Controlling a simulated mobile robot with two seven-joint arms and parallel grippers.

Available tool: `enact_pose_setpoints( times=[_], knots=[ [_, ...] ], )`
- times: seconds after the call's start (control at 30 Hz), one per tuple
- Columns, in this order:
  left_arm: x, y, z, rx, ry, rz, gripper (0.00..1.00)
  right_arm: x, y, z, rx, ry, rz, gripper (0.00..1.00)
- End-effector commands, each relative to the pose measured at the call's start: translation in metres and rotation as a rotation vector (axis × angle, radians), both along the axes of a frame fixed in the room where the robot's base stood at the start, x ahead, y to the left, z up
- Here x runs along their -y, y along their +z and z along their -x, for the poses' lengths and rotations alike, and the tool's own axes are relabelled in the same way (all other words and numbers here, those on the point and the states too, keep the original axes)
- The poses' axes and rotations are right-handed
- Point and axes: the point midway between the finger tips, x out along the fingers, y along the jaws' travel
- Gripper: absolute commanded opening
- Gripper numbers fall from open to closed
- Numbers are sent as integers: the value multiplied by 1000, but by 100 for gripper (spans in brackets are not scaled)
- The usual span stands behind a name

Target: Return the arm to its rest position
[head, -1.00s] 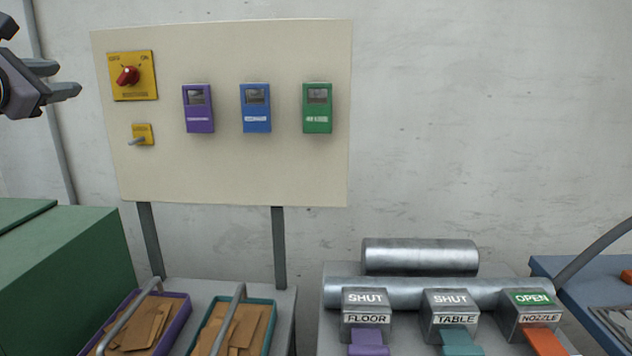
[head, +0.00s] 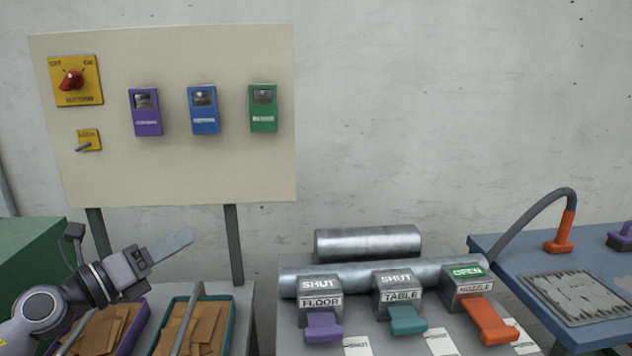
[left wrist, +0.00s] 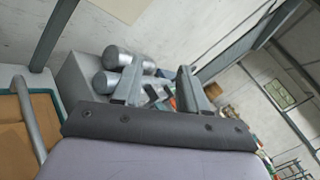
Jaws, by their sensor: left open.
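My left gripper (head: 165,249) comes in from the lower left in the head view. It is in front of the panel's legs and above the two bins of brown pieces, touching nothing that I can see. Its fingers also show in the left wrist view (left wrist: 158,85), apart and with nothing held between them. My right gripper is in neither view.
A panel (head: 200,175) with a red knob (head: 71,81) and coloured boxes stands at the back. A purple bin (head: 137,318) and a teal bin (head: 228,318) lie below. Purple, teal and orange levers (head: 490,322) stand right, beside a blue table (head: 500,262).

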Motion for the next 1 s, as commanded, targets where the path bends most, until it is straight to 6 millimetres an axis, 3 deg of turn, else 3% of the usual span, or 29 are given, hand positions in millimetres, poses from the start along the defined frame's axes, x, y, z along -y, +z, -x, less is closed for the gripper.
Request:
enact_pose_setpoints(
  times=[0.03, 0.2, 0.47, 0.7, 0.8, 1.0],
  knots=[
    [10, -20, 8, -71, -11, 124, 43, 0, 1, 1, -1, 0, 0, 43],
    [24, -76, 32, -312, 14, 548, 43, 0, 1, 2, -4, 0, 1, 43],
    [25, -181, 84, -713, 197, 1175, 43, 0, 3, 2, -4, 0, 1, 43],
    [27, -286, 167, -1075, 503, 1718, 43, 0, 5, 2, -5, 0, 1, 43],
    [31, -321, 207, -1193, 643, 1905, 43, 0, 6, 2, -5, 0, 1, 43],
    [41, -357, 263, -1329, 832, 2133, 43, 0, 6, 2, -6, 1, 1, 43]
  ],
)
